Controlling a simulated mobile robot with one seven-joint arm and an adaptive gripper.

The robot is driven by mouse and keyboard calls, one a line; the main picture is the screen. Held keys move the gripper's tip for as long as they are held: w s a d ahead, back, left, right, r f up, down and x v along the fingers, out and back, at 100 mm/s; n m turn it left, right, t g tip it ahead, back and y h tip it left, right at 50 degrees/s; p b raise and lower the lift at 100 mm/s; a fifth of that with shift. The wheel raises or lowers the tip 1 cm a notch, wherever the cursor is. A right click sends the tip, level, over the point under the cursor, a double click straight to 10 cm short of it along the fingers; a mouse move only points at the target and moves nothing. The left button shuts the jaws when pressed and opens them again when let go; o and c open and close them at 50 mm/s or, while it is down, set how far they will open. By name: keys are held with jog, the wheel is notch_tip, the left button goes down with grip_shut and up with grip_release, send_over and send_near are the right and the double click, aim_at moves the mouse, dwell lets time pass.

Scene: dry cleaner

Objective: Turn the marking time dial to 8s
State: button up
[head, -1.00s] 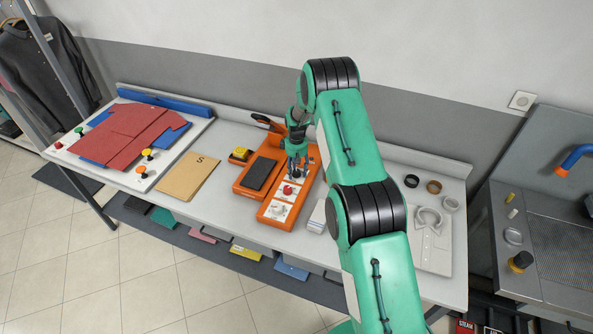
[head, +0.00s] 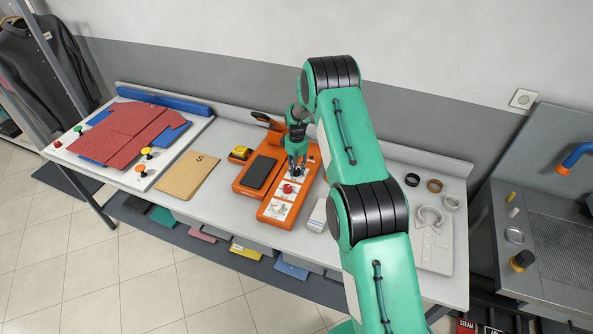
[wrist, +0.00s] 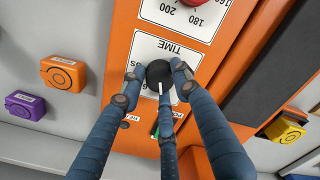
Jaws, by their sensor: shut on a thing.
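The marking time dial (wrist: 158,73) is a round black knob with a white pointer line, on a white plate printed TIME, seen upside down in the wrist view. The pointer line points toward the bottom of that picture. My gripper (wrist: 156,84) has its blue fingers closed around the knob, and they hide much of the scale. Part of a number shows left of the knob, too covered to read surely. In the head view, my gripper (head: 296,168) stands over the orange press (head: 268,216), and its fingers hide the dial.
A red knob (wrist: 195,22) with temperature numbers sits close to the dial on the same panel. Orange (wrist: 64,74) and purple (wrist: 25,105) blocks lie beside the press. A black pad (head: 260,172) and a yellow block (head: 239,153) are left of my gripper in the head view.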

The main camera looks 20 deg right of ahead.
jog(key=m+b, duration=0.4)
jog(key=m, duration=0.1)
jog(key=shift+f+m, duration=0.1)
jog(key=shift+m, duration=0.3)
jog(key=m+b, duration=0.2)
jog(key=m, duration=0.3)
jog(key=m+b, duration=0.1)
jog(key=m, duration=0.4)
jog(key=shift+m+b, duration=0.35)
jog(key=shift+m, duration=0.05)
jog(key=m+b, duration=0.1)
jog(key=m, duration=0.4)
jog(key=o, duration=1.2)
jog(key=shift+c, duration=0.2)
jog(key=shift+r, duration=0.2)
